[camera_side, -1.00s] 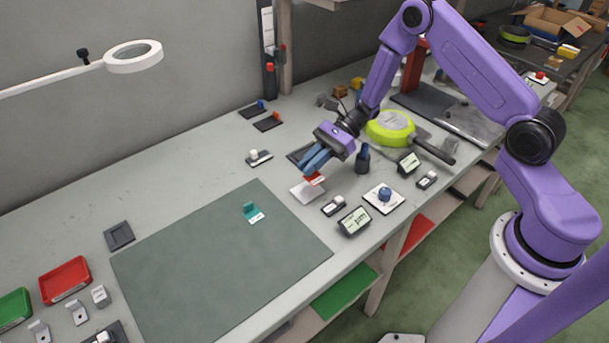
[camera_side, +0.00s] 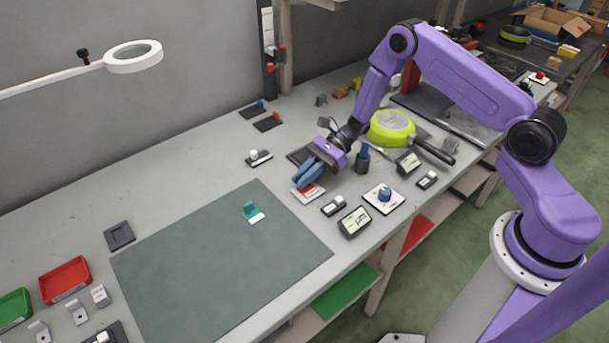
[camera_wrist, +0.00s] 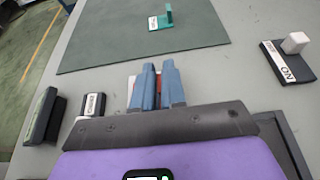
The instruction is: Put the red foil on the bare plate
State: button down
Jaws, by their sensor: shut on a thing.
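My gripper (camera_side: 308,180) points down over a small white plate (camera_side: 318,198) on the grey bench, near the right corner of the green mat. Its blue fingers are shut on the red foil (camera_side: 303,187), which is low over the plate. Whether the foil touches the plate cannot be told. In the wrist view, my gripper (camera_wrist: 157,66) hides most of the plate and foil; only a thin pale and red strip shows beside the fingers.
The green mat (camera_side: 215,260) bears a teal bracket (camera_side: 250,211). Close by stand a small white-topped switch (camera_side: 333,205), a display (camera_side: 354,221), a blue knob on a white base (camera_side: 384,195) and a dark blue-topped post (camera_side: 363,159). A yellow-green pan (camera_side: 391,127) lies behind.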

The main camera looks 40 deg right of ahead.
jog(key=c, duration=1.2)
grip_release()
jog(key=shift+r, duration=0.1)
jog(key=v, duration=0.3)
jog(key=shift+d+r, duration=0.1)
jog(key=shift+r, duration=0.1)
notch_tip(320, 180, up, 5)
jog(key=shift+r, duration=0.85)
